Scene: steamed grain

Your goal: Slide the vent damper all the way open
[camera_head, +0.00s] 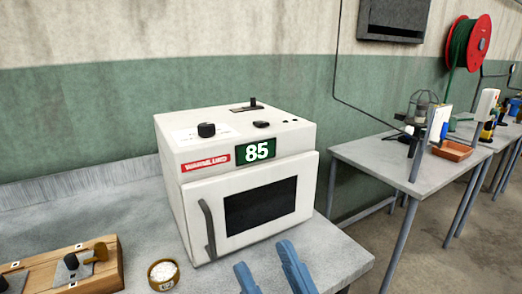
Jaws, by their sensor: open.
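The white oven (244,180) stands on the grey bench with its door shut. On its top, toward the back, is a short dark slot plate (238,109) with a small upright black tab (253,101), which looks like the vent damper's slider. The tab stands right of the slot's middle; which end is open is not marked legibly. My gripper (263,255) shows as two blue fingers at the bottom edge, in front of the oven door. The fingers are apart with nothing between them, well away from the tab.
A black knob (207,130) and a dark button (261,124) sit on the oven top, near the tab. A green display (256,150) reads 85. A small bowl of white grain (163,270) and a wooden board (101,265) with fittings are at left. The wall is behind.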

